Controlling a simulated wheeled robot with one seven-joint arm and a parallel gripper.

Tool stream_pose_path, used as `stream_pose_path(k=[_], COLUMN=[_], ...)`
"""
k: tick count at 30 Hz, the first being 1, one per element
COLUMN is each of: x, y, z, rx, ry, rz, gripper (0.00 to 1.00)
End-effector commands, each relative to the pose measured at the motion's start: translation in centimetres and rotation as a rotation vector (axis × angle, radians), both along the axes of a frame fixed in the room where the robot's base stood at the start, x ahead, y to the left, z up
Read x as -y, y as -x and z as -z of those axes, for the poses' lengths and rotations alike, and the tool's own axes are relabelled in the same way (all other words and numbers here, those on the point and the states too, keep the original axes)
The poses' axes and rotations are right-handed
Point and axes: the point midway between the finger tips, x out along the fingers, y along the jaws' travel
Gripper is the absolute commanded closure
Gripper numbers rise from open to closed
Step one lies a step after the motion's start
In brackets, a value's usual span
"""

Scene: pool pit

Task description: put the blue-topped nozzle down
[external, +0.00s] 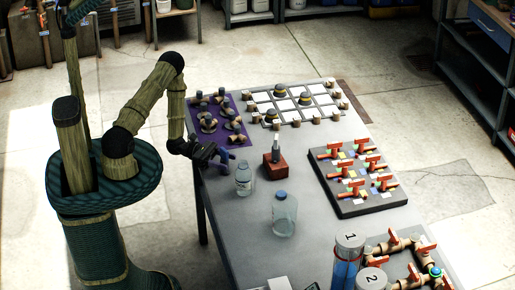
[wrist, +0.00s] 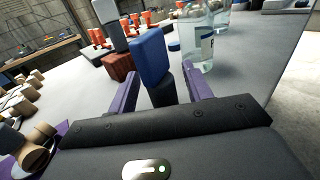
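The blue-topped nozzle (wrist: 152,57) has a flat blue top on a dark body. In the wrist view it stands between the purple fingers of my gripper (wrist: 160,88), with a visible gap on each side. My gripper is open around it. Its lower end is hidden behind the gripper's body, so I cannot see what it rests on. In the external view my gripper (external: 226,156) is low over the table's left edge, beside the purple mat, and the nozzle is hard to tell apart from the fingers.
A red block (external: 275,166) holding a grey-topped piece stands to the right, with a clear bottle (external: 244,180) and a bigger jug (external: 284,216) nearer the camera. The purple mat (external: 233,107) carries several fittings. Bare grey table (external: 240,245) lies in front.

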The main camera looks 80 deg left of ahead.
Motion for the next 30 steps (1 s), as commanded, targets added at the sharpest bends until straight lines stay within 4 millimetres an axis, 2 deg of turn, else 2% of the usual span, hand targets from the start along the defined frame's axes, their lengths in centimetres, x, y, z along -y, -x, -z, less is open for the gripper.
stream_pose_path(k=[10, 14, 30], x=[0.0, -0.8, -7.2], y=[0.0, 0.8, 8.2], z=[-0.4, -0.2, -0.2], rx=[0.0, -0.001, 0.001], ry=[0.0, -0.001, -0.002], rz=[0.0, -0.003, -0.004], gripper=[0.51, 0.51, 0.51])
